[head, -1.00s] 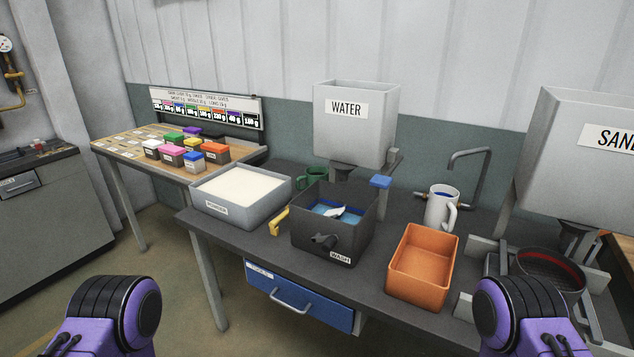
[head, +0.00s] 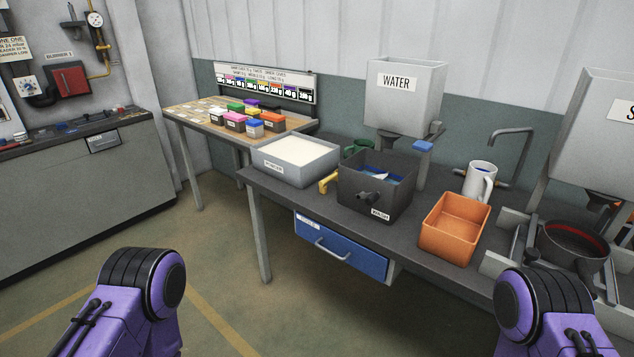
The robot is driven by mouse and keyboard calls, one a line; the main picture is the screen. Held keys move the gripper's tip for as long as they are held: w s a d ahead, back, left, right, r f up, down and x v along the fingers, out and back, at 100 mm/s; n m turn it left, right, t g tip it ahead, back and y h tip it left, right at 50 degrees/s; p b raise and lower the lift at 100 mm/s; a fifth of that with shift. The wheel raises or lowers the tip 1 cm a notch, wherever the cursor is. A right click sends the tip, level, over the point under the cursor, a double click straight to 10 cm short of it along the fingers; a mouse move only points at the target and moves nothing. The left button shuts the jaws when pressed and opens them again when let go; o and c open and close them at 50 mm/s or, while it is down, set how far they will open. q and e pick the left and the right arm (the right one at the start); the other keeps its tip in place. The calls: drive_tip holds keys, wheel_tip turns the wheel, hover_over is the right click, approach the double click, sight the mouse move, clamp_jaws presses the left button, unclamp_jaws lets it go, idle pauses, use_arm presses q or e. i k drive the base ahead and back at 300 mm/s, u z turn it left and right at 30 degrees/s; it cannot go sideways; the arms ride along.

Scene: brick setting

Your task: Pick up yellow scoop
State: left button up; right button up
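A yellow piece (head: 328,182), which looks like the scoop or its handle, lies on the dark bench between the grey powder tub (head: 297,160) and the dark wash bin (head: 374,187). Part of it is hidden by the wash bin or too small to make out. Only purple and black links of my two arms show at the lower left and lower right. Neither gripper is in view. Both arms are well short of the yellow piece.
An orange bin (head: 453,228), a white mug (head: 480,181) and a round sieve (head: 574,246) stand on the bench to the right. A grey water hopper (head: 405,98) rises behind. A blue drawer (head: 340,246) is below. The floor in front is clear.

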sight(323, 188)
drive_tip(key=u, duration=0.75)
drive_tip(key=i, duration=0.7)
drive_tip(key=u, duration=0.85)
drive_tip(key=i, duration=1.2)
drive_tip(key=z, duration=0.8)
